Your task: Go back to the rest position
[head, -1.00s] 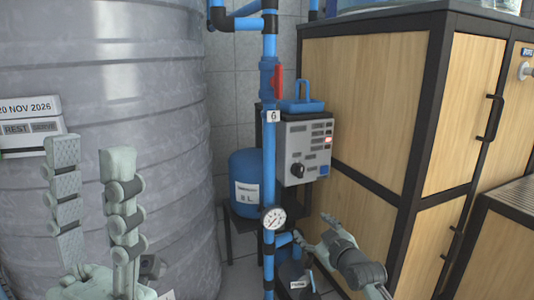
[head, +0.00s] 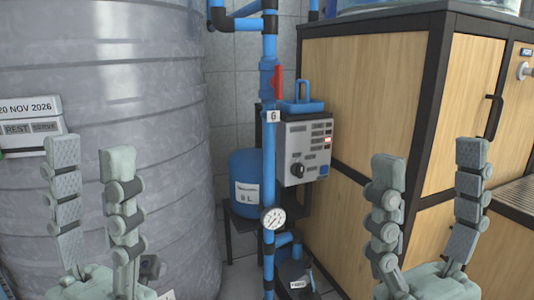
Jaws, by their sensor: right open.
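My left gripper (head: 92,170) is at the lower left, upright in front of the large grey tank. Its two fingers stand apart with nothing between them. My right gripper (head: 431,170) is at the lower right, upright in front of the wooden cabinet. Its two fingers are also wide apart and empty. Both grippers stand at about the same height, clear of the pipe between them.
A blue vertical pipe (head: 269,170) with a red-handled valve (head: 278,82) and a gauge (head: 272,218) runs down the middle. Behind it are a grey control box (head: 306,148) and a blue tank (head: 243,172). The grey tank (head: 120,60) fills the left; the cabinet (head: 370,90) the right.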

